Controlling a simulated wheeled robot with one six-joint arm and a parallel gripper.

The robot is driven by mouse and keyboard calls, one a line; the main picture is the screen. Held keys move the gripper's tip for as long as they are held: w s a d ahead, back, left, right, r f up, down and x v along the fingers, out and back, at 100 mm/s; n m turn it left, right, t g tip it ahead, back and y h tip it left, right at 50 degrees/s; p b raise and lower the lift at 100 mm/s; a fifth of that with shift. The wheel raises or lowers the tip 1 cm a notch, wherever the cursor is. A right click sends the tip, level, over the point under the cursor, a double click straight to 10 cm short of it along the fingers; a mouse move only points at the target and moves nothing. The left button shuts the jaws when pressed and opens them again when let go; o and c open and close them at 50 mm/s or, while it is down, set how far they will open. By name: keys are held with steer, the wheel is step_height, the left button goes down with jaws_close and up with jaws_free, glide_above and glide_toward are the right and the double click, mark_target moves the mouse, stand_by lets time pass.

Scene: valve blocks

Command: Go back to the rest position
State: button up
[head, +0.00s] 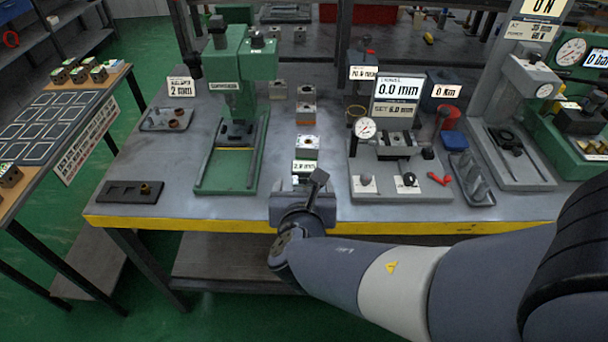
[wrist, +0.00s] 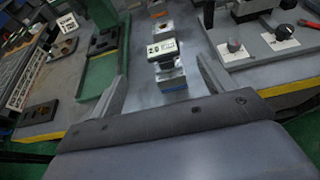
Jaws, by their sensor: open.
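My gripper (head: 303,196) is at the front edge of the grey workbench (head: 170,196), in the middle of the head view. Beyond the fingertips, a valve block (head: 307,147) with a pale top and a small white label stands on the bench.
A green press (head: 240,115) stands left of the blocks. A gauge fixture (head: 397,150) with a 0.0 mm display (head: 397,88) stands right. A dark tray (head: 130,192) lies front left. A side table (head: 50,130) with marked squares is at far left. Green floor is free between them.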

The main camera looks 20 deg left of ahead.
mark_target(305, 169)
steer(key=shift+s+d+r, duration=0.15)
steer(key=shift+s+r, duration=0.1)
steer(key=shift+s, duration=0.35)
steer(key=shift+w, duration=0.1)
steer(key=x, duration=0.4)
steer(key=b+x, duration=0.1)
steer(key=x, duration=0.7)
steer(key=shift+f, duration=0.3)
steer(key=shift+f+b, duration=0.35)
steer(key=shift+b, duration=0.25)
steer(key=shift+r+p, duration=0.5)
steer(key=shift+f, duration=0.1)
